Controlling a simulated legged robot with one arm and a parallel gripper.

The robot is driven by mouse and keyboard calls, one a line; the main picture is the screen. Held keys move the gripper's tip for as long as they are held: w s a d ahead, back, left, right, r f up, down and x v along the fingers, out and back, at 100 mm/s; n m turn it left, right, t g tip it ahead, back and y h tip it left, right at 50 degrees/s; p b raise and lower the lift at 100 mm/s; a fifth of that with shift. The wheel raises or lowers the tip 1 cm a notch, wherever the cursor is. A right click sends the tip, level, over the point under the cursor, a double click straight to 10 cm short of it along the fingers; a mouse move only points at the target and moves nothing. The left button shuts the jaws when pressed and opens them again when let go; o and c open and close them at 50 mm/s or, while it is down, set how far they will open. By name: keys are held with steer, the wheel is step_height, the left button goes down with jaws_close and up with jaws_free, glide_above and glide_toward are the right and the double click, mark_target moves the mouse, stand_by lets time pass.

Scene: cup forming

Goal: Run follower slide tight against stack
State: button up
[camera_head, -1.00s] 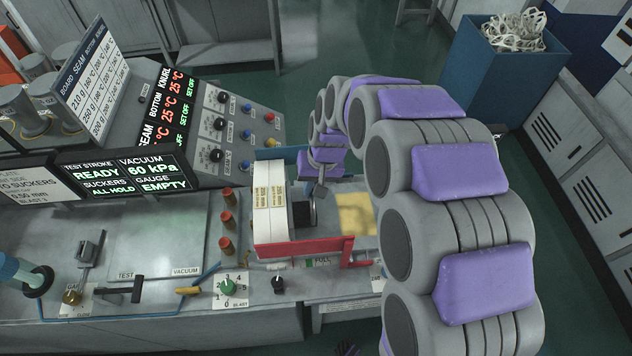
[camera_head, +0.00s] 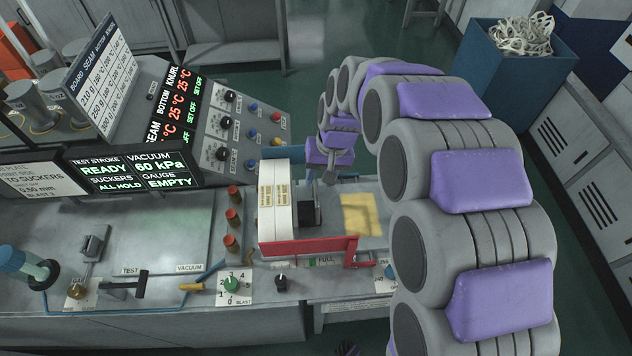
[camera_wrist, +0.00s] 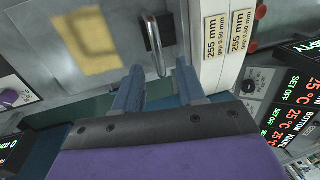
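The stack (camera_head: 276,225) is a pair of tall cream-white slabs standing upright in the red-fronted tray, with yellow gap labels on top. The stack also shows at the upper right of the wrist view (camera_wrist: 208,75). The follower slide's black block (camera_head: 307,213) is right of the stack, with a grey plate between them. In the wrist view the black block (camera_wrist: 149,36) carries a metal bar handle. I cannot tell whether the plate touches the stack. My gripper (camera_head: 329,178) is behind and above the block. In the wrist view my gripper (camera_wrist: 158,87) has its fingers apart and empty, short of the handle.
The red rail (camera_head: 308,247) runs along the tray's front. A yellow patch (camera_head: 360,214) marks bare tray floor on the right. Red-capped posts (camera_head: 232,218) stand left of the stack. The knob and display panel (camera_head: 225,125) rises behind left.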

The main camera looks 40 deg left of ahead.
step_height(320, 180, up, 13)
steer(key=w+d, duration=0.2)
steer(key=shift+d, duration=0.25)
steer(key=shift+d+r, duration=0.15)
steer(key=shift+d, duration=0.1)
